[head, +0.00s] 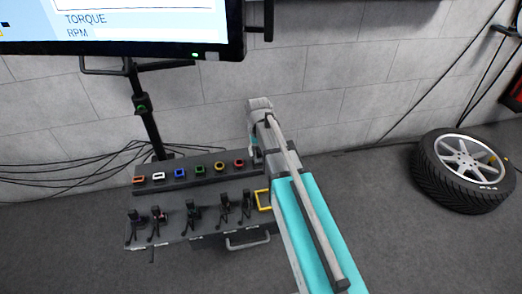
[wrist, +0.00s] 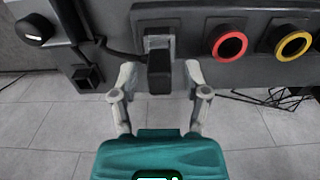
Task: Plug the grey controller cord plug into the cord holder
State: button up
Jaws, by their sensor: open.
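In the wrist view a dark cord plug (wrist: 159,72) stands between the fingers of my gripper (wrist: 160,80). A cord runs left from it. Its upper end meets a grey-framed socket (wrist: 160,40) on the dark panel; I cannot tell how deep it sits. My gripper is open, with one finger on each side of the plug and gaps showing. I cannot tell for sure which part is the cord holder; a small black square fitting (wrist: 86,76) sits to the left.
A red-ringed socket (wrist: 230,46) and a yellow-ringed socket (wrist: 294,45) are right of the plug. A black knob (wrist: 34,30) is at upper left. In the head view, several black cord fittings line the bench (head: 180,232). A monitor (head: 120,28) hangs above; a tyre (head: 464,170) lies right.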

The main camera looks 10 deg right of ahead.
jog(key=shift+f, duration=0.45)
grip_shut()
jog(key=shift+r, duration=0.3)
jog(key=shift+r+p, duration=1.75)
jog(key=shift+p, duration=0.05)
